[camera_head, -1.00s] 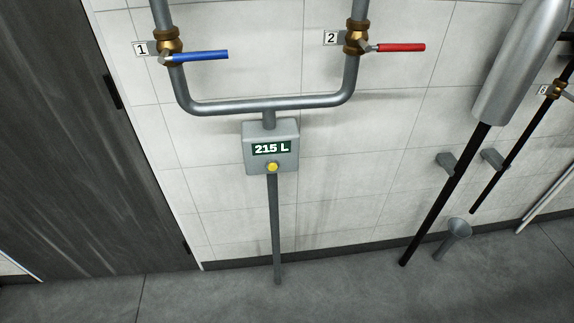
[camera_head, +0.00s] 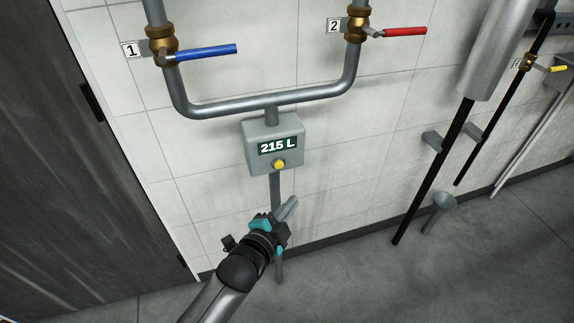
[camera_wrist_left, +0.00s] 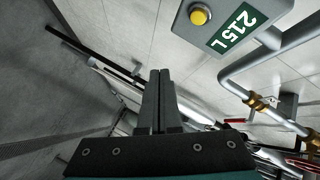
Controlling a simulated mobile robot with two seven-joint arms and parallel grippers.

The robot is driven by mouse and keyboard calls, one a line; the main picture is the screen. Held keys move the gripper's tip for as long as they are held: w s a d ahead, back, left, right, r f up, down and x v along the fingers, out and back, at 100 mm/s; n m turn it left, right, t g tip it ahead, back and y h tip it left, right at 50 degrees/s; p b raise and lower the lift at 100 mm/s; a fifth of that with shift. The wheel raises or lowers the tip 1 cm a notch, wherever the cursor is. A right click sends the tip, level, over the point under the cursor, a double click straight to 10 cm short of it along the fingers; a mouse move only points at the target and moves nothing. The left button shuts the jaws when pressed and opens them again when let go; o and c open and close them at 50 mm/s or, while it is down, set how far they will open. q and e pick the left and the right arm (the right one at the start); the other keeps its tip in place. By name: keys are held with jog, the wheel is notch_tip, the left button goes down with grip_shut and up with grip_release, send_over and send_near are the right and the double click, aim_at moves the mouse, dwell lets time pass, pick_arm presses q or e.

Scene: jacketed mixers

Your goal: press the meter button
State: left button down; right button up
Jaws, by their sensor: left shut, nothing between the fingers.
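In the left wrist view the meter (camera_wrist_left: 222,44) is at the upper right, with the yellow button (camera_wrist_left: 199,15) near the top edge. My left gripper (camera_head: 292,202) is shut and empty, below the button in the head view and apart from it. In the left wrist view its fingers (camera_wrist_left: 158,80) lie together, clear of the meter. My right gripper is not in view.
Valve 1 has a blue lever (camera_head: 200,52) and valve 2 a red lever (camera_head: 398,32), both above the meter on the U-shaped pipe (camera_head: 265,104). A dark door (camera_head: 60,180) is at left. A silver cylinder (camera_head: 495,50) and black pole (camera_head: 432,175) stand at right.

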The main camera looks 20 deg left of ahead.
aim_at(279, 164)
pick_arm(q)
jog(key=shift+w+r, duration=0.1)
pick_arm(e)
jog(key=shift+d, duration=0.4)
pick_arm(q)
jog(key=w+a+b, duration=0.3)
jog(key=w+a, duration=0.1)
jog(key=w, duration=0.3)
jog(key=shift+a, duration=0.4)
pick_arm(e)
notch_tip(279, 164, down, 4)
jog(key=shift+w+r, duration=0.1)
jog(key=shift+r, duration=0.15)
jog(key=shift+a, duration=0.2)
pick_arm(q)
jog(key=shift+w, duration=0.15)
dwell(0.9)
jog(key=shift+w+a, duration=0.25)
jog(key=shift+w, duration=0.05)
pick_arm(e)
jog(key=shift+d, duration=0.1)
